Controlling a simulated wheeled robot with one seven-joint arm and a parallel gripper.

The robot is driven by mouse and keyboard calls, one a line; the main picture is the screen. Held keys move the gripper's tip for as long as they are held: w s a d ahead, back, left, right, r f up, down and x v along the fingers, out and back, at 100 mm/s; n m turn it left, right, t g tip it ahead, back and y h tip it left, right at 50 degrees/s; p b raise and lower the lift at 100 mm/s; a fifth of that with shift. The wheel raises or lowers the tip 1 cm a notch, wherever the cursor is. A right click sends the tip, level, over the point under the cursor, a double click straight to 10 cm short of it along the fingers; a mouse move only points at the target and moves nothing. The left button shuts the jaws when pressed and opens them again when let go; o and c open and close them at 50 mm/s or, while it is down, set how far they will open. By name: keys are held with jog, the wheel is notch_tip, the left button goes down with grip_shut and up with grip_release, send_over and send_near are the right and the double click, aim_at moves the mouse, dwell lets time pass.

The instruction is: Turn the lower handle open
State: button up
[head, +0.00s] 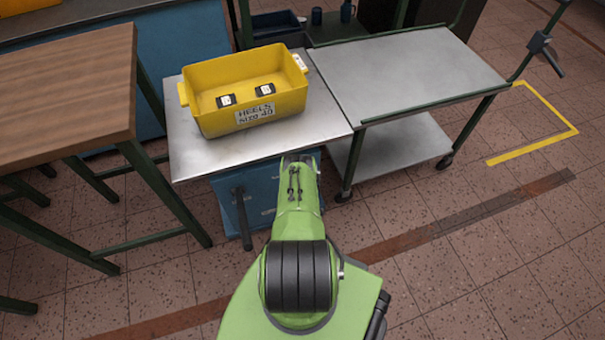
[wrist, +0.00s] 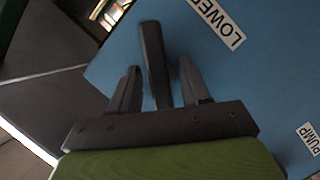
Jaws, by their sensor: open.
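The lower handle (wrist: 152,58) is a dark, straight lever on a blue panel marked "LOWER" (wrist: 216,22) in the wrist view. In the head view a dark lever (head: 243,218) hangs nearly upright at the front of the blue cabinet (head: 265,195). My gripper (wrist: 160,66) is open, one finger on each side of the handle in the wrist view, with gaps showing on both sides. I cannot tell how deep the handle lies between the fingers. In the head view my green arm hides the fingers and part of the cabinet.
A yellow bin (head: 215,80) labelled "HEELS" stands on the metal top (head: 190,150) above the cabinet. A grey wheeled cart (head: 410,70) stands at the right. A wooden table (head: 65,85) is at the left. A second label, "PUMP" (wrist: 310,138), is on the panel.

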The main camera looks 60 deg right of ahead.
jog(key=shift+c, duration=0.3)
grip_shut()
jog(key=shift+n+h, duration=0.5)
jog(key=shift+n, duration=0.5)
jog(key=shift+n+h, duration=0.3)
jog(key=shift+n, duration=0.5)
jog(key=shift+o, duration=0.3)
grip_release()
jog(key=shift+a, duration=0.1)
